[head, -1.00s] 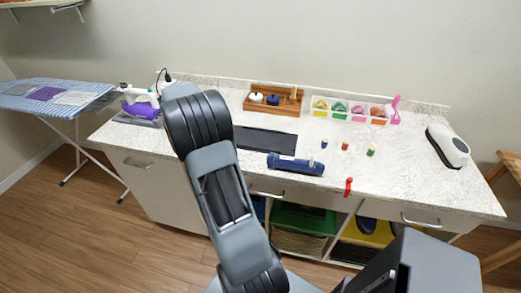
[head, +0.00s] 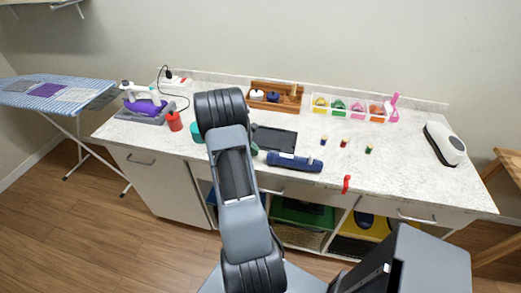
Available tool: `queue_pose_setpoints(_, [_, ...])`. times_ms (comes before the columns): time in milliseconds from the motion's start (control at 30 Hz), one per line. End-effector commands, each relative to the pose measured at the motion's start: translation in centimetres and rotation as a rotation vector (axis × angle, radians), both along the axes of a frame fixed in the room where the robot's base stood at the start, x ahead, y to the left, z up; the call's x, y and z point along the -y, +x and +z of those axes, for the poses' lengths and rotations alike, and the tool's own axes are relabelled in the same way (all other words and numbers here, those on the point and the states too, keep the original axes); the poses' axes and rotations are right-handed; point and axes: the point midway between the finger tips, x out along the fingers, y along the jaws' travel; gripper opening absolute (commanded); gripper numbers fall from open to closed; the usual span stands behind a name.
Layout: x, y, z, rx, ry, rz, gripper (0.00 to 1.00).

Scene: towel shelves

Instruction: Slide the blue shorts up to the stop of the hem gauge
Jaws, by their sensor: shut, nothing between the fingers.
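I cannot make out the blue shorts for certain. A dark blue item (head: 294,162) lies lengthwise near the counter's front edge, and it is too small to tell whether it is cloth. A flat black rectangular mat or board (head: 276,138) lies just behind it, its left end covered by my arm. I cannot pick out the hem gauge or its stop with certainty. My arm rises in the middle of the head view and bends over the counter, and my gripper is hidden behind it.
On the counter (head: 420,180) are a purple iron (head: 143,107), a red item (head: 174,121), a teal item (head: 197,132), a wooden rack (head: 287,105), a compartment tray (head: 331,116), several small spools, a red clip (head: 346,184) and a white device (head: 446,144). The right front is mostly clear.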

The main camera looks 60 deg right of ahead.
Motion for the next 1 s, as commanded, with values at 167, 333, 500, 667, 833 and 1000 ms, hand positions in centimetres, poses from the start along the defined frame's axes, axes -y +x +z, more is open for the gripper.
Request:
queue_pose_setpoints(167, [0.6,-1.8,0.3,0.001,0.000,-0.002,0.00])
queue_pose_setpoints(333, [0.8,-2.6,0.2,0.002,-0.002,-0.001,0.00])
queue_pose_setpoints(500, [0.9,-2.8,0.1,0.001,-0.001,0.000,0.00])
queue_pose_setpoints(667, [0.9,-2.8,0.1,0.001,-0.001,0.000,0.00])
queue_pose_setpoints(833, [1.1,-3.5,0.1,0.001,-0.001,-0.003,0.00])
queue_pose_setpoints(1000, [2.1,-6.4,0.2,0.003,-0.001,-0.006,0.00])
